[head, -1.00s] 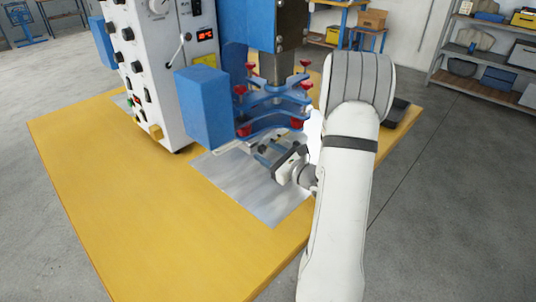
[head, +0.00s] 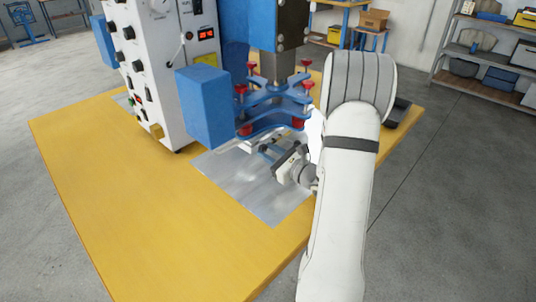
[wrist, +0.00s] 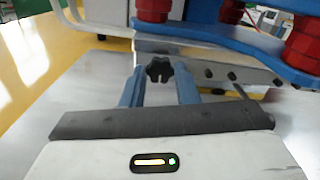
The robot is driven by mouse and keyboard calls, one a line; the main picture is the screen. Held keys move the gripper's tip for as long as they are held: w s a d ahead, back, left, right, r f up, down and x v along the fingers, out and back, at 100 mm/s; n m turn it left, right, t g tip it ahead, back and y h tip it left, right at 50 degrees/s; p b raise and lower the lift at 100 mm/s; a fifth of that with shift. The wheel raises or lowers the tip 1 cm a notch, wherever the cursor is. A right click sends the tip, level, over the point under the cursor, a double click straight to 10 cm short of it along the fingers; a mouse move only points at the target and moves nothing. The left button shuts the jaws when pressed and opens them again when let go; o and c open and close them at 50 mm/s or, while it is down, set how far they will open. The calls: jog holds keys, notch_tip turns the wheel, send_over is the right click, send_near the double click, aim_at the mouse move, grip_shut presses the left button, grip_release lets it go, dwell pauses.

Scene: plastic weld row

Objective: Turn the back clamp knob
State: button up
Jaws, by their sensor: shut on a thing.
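A black star-shaped clamp knob (wrist: 158,69) sits on the near side of a pale metal fixture bar (wrist: 228,76) in the wrist view. My gripper (wrist: 158,85) has its two blue fingers on either side of the knob and is shut on it. In the head view my gripper (head: 269,152) is low over the metal plate (head: 243,186), below the blue clamp frame (head: 275,106). The knob is too small to make out there. I cannot tell from these frames whether another such knob stands behind it.
The blue frame with red knobs (head: 298,122) hangs just above my gripper. A blue block (head: 204,108) and the white control cabinet (head: 150,70) stand to the left. The front left of the yellow table (head: 125,205) is clear.

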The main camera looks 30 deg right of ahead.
jog(key=shift+a+f+n, duration=0.1)
jog(key=shift+f+n, duration=0.15)
jog(key=shift+n, duration=0.05)
jog(key=n+b, duration=0.3)
jog(key=b, duration=0.3)
jog(key=shift+f, duration=0.2)
jog(key=n+b, duration=0.3)
jog(key=b, duration=0.1)
jog(key=shift+r+n+b, duration=0.15)
jog(key=shift+n+b, duration=0.25)
jog(key=shift+b, duration=0.1)
jog(key=shift+r, duration=0.1)
jog(key=o, duration=1)
jog(key=shift+r, duration=0.1)
jog(key=shift+c, duration=0.2)
